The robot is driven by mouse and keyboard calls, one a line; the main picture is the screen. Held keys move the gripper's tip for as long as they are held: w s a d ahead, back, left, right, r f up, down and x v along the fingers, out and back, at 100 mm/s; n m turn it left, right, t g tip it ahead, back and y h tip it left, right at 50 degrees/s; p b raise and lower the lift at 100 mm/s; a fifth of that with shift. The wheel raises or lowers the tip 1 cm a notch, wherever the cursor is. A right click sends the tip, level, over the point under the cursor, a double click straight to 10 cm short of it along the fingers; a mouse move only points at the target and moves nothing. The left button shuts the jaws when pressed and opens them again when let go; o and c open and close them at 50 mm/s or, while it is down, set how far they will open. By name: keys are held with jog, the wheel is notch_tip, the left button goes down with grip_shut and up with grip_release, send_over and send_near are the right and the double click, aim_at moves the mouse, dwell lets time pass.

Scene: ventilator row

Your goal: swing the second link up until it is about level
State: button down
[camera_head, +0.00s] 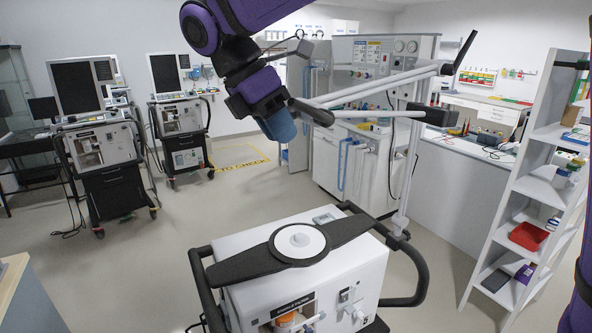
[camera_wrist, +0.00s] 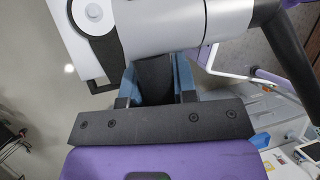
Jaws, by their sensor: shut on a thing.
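A jointed white support arm rises on a post (camera_head: 407,185) from the ventilator cart in the foreground. One white link (camera_head: 375,114) runs left from the black block near the post's top to a black joint (camera_head: 316,112). Another white link (camera_head: 385,86) slopes up to the right and ends in a black end piece (camera_head: 465,52). My gripper (camera_head: 281,128), with blue fingers, is at the left end of these links by the black joint. In the wrist view, a thick pale link (camera_wrist: 185,25) crosses close over the fingers (camera_wrist: 157,82), hiding the exact grip.
The white ventilator (camera_head: 300,265) with a black bar and white disc on top stands below my gripper. Two more ventilator carts stand at the left. A shelf rack (camera_head: 520,210) is at the right, a workbench behind.

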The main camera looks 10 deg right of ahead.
jog(key=shift+g+y, duration=0.3)
jog(key=shift+y, duration=0.5)
jog(key=r, duration=0.6)
jog(key=shift+s+a+r, duration=0.15)
jog(key=shift+a+r, duration=0.2)
jog(key=shift+r, duration=0.05)
jog(key=c, duration=0.9)
grip_release()
jog(key=v, duration=1)
jog(key=shift+r, duration=0.35)
